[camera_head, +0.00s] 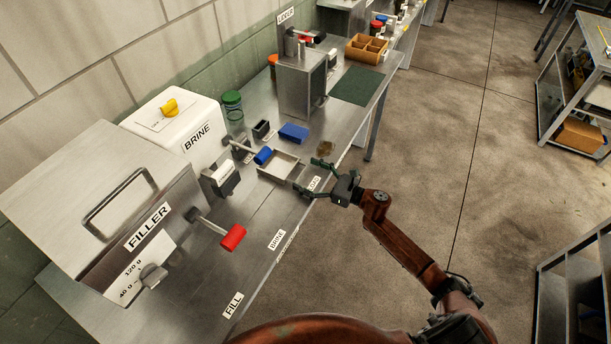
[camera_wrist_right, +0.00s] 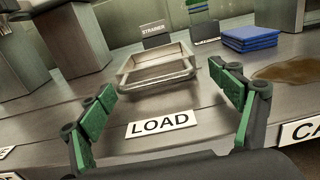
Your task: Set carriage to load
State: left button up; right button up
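The carriage appears to be a shallow square metal tray (camera_head: 271,177) on the steel bench, beside the LOAD label (camera_head: 314,184). In the right wrist view the tray (camera_wrist_right: 158,86) lies just behind the LOAD label (camera_wrist_right: 161,124), apart from my fingers. My right gripper (camera_head: 312,177) is open and empty, its green-padded fingers spread at the bench's front edge and pointing at the tray. In the wrist view its fingertips (camera_wrist_right: 160,82) frame the tray. My left gripper is not in view.
BRINE (camera_head: 277,240) and FILL (camera_head: 233,305) labels lie along the bench edge. The filler (camera_head: 148,228) with a red-handled lever (camera_head: 232,237) and the white brine box (camera_head: 182,122) stand at left.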

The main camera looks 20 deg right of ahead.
jog(key=shift+o, duration=0.7)
jog(key=shift+s+f, duration=0.1)
jog(key=shift+s, duration=0.05)
jog(key=v, duration=1.1)
jog(key=shift+s+d, duration=0.25)
jog(key=shift+d, duration=0.1)
